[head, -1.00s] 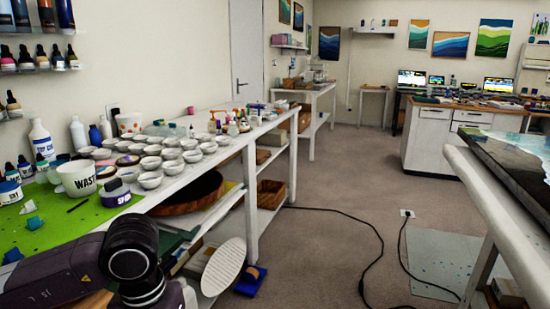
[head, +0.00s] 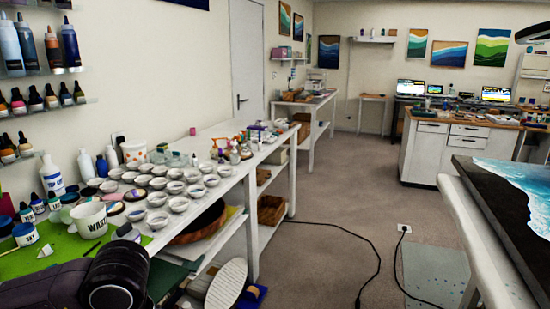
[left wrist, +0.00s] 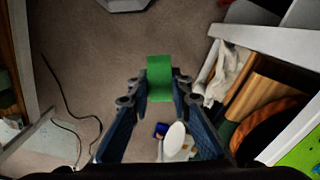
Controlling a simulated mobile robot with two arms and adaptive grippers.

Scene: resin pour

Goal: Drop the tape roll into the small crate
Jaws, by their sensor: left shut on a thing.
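My left gripper (left wrist: 160,92) shows in the left wrist view, its two fingers closed on a green object (left wrist: 159,76), which looks like the tape roll seen edge-on. It is held in the air above the grey floor, beside the bench with shelves. In the head view only part of my left arm shows at the bottom left; its fingers and the tape roll are out of that picture. I cannot make out the small crate for certain in either view. My right gripper is not in view.
The white bench (head: 240,167) on the left carries several small bowls, bottles and a white waste cup (head: 87,220) by a green mat (head: 60,247). A white oval pad (head: 226,285) stands low beside it.

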